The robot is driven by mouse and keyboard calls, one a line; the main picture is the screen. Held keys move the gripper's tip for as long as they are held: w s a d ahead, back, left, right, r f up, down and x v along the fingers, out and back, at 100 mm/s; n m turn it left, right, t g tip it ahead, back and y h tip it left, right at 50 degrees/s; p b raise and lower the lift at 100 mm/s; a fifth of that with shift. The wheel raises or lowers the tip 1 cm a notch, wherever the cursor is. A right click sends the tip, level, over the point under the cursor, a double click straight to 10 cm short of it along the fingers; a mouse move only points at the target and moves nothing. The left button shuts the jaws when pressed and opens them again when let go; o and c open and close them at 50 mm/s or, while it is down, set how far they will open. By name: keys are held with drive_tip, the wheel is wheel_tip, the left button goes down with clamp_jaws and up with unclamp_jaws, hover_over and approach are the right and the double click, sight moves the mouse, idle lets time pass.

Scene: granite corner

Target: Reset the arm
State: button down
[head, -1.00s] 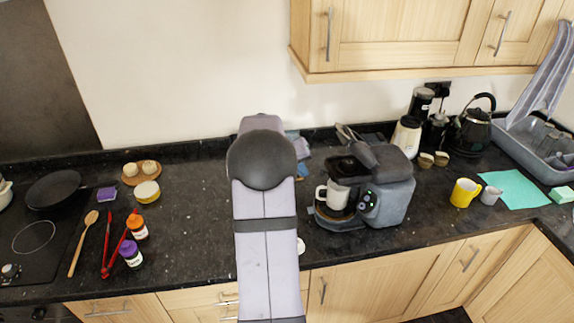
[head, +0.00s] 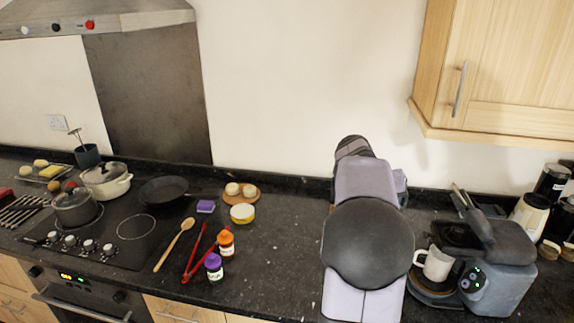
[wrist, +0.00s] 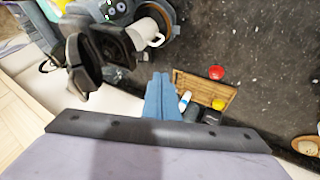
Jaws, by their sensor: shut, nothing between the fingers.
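My arm (head: 365,245) rises in front of the counter in the head view and hides most of my gripper. In the wrist view my gripper (wrist: 160,97) shows as blue-grey fingers, shut together with nothing between them. The fingers are over the counter side of the view, between the coffee machine and a wooden tray. I cannot tell their exact height.
A coffee machine (head: 490,270) with a white mug (head: 434,264) stands close right of my arm. A wooden tray (wrist: 217,91) holds small items near my fingers. A wall cupboard (head: 495,75) overhangs at right.

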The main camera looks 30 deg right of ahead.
drive_tip(key=s+a+f+n+y, duration=0.3)
drive_tip(key=a+f+y, duration=0.2)
drive_tip(key=a+f, duration=1.15)
drive_tip(key=s+a+n+y, duration=0.1)
drive_tip(key=s+a+n, duration=0.1)
drive_tip(key=a, duration=1.2)
drive_tip(key=s+a+f+n+y, duration=0.1)
drive_tip(key=a+n, duration=0.4)
drive_tip(key=a, duration=0.9)
drive_tip(key=shift+s+f+t, duration=0.25)
drive_tip(key=shift+s+t, duration=0.15)
drive_tip(key=shift+d, duration=0.15)
